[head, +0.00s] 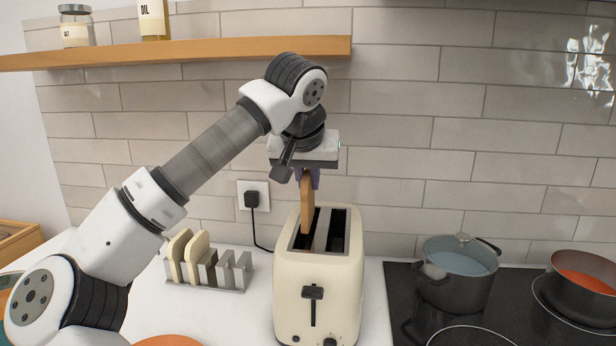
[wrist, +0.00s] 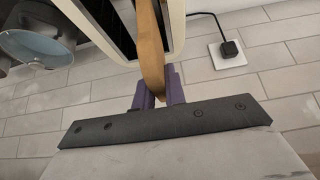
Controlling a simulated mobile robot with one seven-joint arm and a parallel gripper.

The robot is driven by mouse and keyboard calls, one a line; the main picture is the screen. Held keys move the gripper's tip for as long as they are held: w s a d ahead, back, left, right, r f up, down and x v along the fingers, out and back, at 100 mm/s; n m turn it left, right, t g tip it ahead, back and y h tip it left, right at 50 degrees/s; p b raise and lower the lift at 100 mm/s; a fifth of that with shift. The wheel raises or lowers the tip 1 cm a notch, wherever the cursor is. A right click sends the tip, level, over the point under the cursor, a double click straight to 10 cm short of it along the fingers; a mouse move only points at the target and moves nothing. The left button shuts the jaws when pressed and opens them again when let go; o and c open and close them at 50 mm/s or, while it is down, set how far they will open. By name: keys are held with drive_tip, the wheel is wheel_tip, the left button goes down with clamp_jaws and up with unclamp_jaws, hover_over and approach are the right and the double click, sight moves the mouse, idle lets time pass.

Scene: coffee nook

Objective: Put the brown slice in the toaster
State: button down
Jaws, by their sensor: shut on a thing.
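The brown slice (head: 306,203) is upright, with its lower part at the left slot of the cream toaster (head: 316,283). How deep it sits in the slot is hard to tell. My gripper (head: 308,178) is above the toaster and shut on the slice's top. In the wrist view the purple fingers (wrist: 159,92) pinch the slice (wrist: 151,50), which reaches to the toaster (wrist: 174,30). The toaster's right slot (head: 338,228) looks empty. The toaster lever (head: 312,292) is on the front face.
A metal rack (head: 232,276) with pale slices (head: 198,250) stands left of the toaster. A plug and socket (head: 252,197) are on the wall behind. A hob with a lidded pot (head: 458,280) and a pan (head: 580,290) is at right. A wooden shelf (head: 200,50) hangs above.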

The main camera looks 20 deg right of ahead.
drive_tip(key=shift+f+b, duration=1.65)
drive_tip(key=shift+f, duration=1.9)
idle(0.7)
drive_tip(key=c, duration=1.4)
unclamp_jaws()
drive_tip(key=shift+o, duration=0.2)
drive_tip(key=v, duration=1.4)
drive_tip(key=shift+d+b, duration=0.1)
drive_tip(key=shift+b, duration=0.25)
drive_tip(key=shift+f, duration=0.1)
